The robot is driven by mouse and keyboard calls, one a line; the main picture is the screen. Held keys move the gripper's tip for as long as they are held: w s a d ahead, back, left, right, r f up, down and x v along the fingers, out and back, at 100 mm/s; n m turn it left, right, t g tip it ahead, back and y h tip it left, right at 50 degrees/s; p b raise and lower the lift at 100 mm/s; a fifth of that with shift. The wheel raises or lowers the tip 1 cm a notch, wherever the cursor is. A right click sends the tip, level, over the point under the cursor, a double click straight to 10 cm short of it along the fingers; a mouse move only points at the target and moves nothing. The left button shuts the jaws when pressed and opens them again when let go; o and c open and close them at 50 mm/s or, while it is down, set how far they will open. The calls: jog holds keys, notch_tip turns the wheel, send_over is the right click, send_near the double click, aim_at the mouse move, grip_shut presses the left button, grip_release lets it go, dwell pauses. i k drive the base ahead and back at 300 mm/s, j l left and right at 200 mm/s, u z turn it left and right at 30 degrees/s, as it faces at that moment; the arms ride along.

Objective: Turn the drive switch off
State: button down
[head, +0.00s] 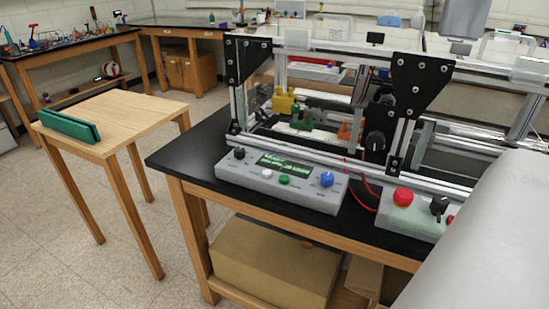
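A grey control box (397,218) sits at the front right of the black-topped bench. It carries a red mushroom button (403,196) and a black rotary switch (439,205) that looks like the drive switch. Its label and exact setting are too small to read. A second red part (450,219) shows at the box's right end, partly hidden by a large pale body at lower right, likely my own arm. My gripper is not in view.
A second control box (280,185) with a display and knobs stands left of it. The extrusion frame (330,165) rises behind both. Red cables run between the boxes. A wooden table (125,110) with a green block (68,126) stands left, with open floor around it.

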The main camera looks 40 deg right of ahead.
aim_at(438, 205)
jog(key=z, duration=2.1)
jog(key=k+j+z, duration=0.1)
jog(key=z, duration=0.3)
jog(key=k+z, duration=0.5)
jog(key=z, duration=0.3)
